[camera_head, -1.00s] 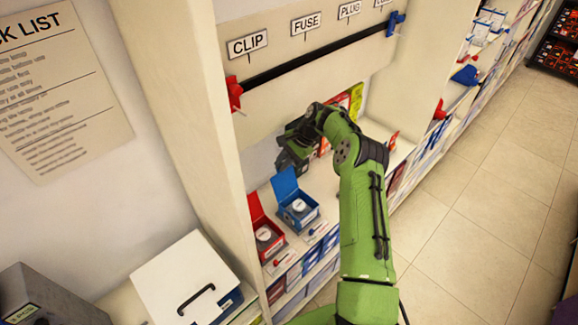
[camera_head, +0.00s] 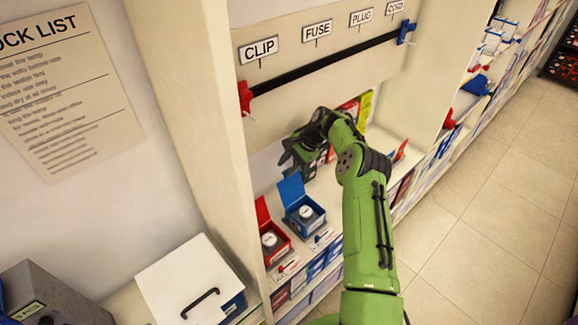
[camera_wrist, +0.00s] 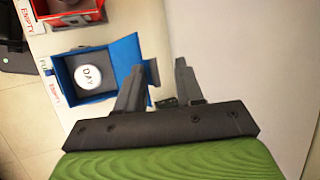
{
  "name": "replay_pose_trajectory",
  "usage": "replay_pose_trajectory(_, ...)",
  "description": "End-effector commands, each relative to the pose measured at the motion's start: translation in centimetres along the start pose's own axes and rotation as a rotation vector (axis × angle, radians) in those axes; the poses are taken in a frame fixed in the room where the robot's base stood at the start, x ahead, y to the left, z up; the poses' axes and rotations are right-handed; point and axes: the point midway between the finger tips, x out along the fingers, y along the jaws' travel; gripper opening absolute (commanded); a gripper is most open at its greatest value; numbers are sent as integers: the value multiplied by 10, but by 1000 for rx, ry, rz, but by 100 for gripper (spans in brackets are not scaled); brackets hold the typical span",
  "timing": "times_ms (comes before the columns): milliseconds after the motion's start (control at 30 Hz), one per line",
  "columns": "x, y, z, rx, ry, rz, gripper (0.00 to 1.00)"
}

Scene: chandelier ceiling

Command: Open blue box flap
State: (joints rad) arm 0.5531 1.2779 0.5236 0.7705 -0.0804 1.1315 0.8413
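The blue box (camera_head: 305,216) sits on the shelf counter with its blue flap (camera_head: 291,188) standing raised. A round white-topped item lies inside the box. In the wrist view, the blue box (camera_wrist: 82,88) is at the left, with a white round piece marked "DAY" in it, and the flap (camera_wrist: 127,52) is on its right side. My gripper (camera_wrist: 159,66) is open, with a clear gap between its fingers. Its left finger overlaps the flap in the wrist view; I cannot tell whether they touch. In the head view, my gripper (camera_head: 300,156) is behind and above the box.
A red box (camera_head: 273,241), also with its lid up, stands left of the blue box. A white case with a black handle (camera_head: 190,280) is at the lower left. A black rail (camera_head: 320,62) runs above the counter. A shelf upright (camera_head: 190,130) is at the left.

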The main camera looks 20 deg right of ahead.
Motion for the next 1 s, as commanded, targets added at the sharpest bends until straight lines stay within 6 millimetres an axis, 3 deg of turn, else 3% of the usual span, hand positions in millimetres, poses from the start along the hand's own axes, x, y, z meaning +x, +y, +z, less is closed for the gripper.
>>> replay_pose_trajectory(533, -2, 3, -1, 6, -3, 8, 35)
replay_pose_trajectory(667, -28, 3, -2, 6, 0, 4, 35)
replay_pose_trajectory(1000, -125, 1, -1, 7, 0, 4, 35)
